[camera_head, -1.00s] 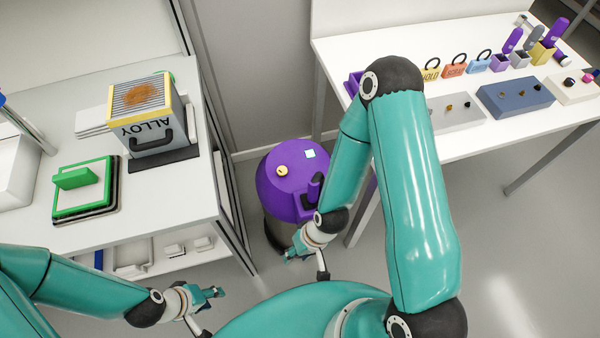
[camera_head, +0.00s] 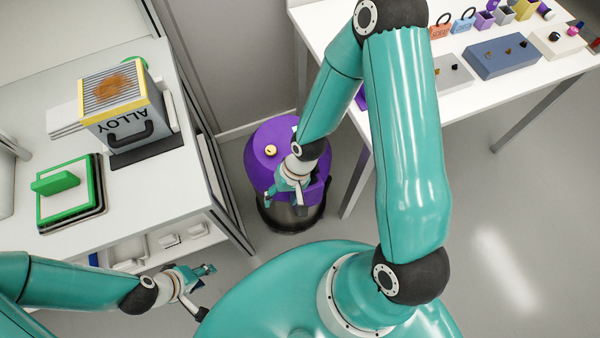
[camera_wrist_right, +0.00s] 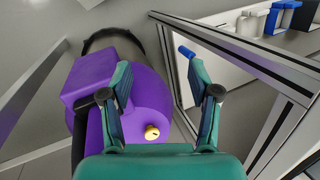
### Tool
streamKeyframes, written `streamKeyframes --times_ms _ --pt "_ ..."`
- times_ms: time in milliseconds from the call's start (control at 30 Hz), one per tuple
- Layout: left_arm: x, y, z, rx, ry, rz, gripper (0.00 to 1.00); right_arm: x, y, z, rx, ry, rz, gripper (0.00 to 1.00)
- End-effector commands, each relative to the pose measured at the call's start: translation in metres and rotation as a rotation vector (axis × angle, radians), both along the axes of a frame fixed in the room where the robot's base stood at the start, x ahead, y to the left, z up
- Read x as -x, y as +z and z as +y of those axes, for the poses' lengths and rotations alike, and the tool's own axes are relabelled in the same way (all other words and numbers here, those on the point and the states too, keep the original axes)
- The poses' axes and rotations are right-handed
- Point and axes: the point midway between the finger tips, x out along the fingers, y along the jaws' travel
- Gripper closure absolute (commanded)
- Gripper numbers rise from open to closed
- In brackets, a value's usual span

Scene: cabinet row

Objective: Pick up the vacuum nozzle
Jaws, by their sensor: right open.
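The vacuum is a round purple-topped canister (camera_head: 262,135) with a dark lower body and a yellow knob (camera_head: 270,150). It stands on the floor between the cabinet and the table. My right gripper (camera_head: 284,201) is over its front side in the head view. In the right wrist view the right gripper (camera_wrist_right: 160,82) is open and empty, with a raised purple block (camera_wrist_right: 98,75) by its left finger and the yellow knob (camera_wrist_right: 152,132) between the fingers. I cannot clearly make out the nozzle; my right gripper and arm cover part of the canister. My left gripper (camera_head: 204,291) is open and empty, left of my base.
A white cabinet (camera_head: 185,190) stands left, carrying an ALLOY box (camera_head: 122,108) and a green-framed block (camera_head: 68,190). A white table (camera_head: 470,95) stands right with padlocks and small blocks; its leg (camera_head: 357,180) is near the canister. Grey floor is clear at right.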

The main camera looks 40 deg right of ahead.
Motion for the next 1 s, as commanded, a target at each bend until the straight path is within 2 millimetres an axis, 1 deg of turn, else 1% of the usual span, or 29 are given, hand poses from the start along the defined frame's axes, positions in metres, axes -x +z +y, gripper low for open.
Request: streamKeyframes --times_ms 33,67,100,167,200,300,400,500,567,667,900,1000 --pt "0.0 -0.002 0.0 0.0 0.0 0.0 0.6 -0.015 0.019 -0.008 0.014 -0.048 0.008 0.39" --pt "0.0 -0.002 0.0 0.0 0.0 0.0 0.6 -0.021 0.029 -0.013 0.025 -0.087 0.027 0.39" --pt "0.0 -0.003 0.0 0.0 0.0 0.0 0.6 -0.028 0.044 -0.022 0.049 -0.14 0.049 0.39" --pt "0.0 -0.004 0.0 0.0 0.0 0.0 0.6 -0.037 0.067 -0.038 0.095 -0.225 0.08 0.39" --pt "0.0 -0.004 0.0 0.0 0.0 0.0 0.6 -0.041 0.082 -0.049 0.129 -0.282 0.096 0.39" --pt "0.0 -0.005 0.0 0.0 0.0 0.0 0.6 -0.048 0.116 -0.076 0.215 -0.422 0.12 0.39" --pt "0.0 -0.006 0.0 0.0 0.0 0.0 0.6 -0.05 0.141 -0.097 0.281 -0.536 0.127 0.39" --pt "0.0 -0.007 0.0 0.0 0.0 0.0 0.6 -0.049 0.152 -0.109 0.318 -0.603 0.132 0.39" --pt "0.0 -0.007 0.0 0.0 0.0 0.0 0.6 -0.049 0.15 -0.112 0.329 -0.621 0.134 0.39" --pt "0.0 -0.008 0.0 0.0 0.0 0.0 0.6 -0.048 0.135 -0.112 0.333 -0.626 0.139 0.39" --pt "0.0 -0.014 0.0 0.0 0.0 0.0 0.6 -0.047 0.083 -0.111 0.331 -0.623 0.14 0.39" --pt "0.0 -0.016 0.0 0.0 0.0 0.0 0.6 -0.047 0.063 -0.111 0.329 -0.623 0.141 0.39"
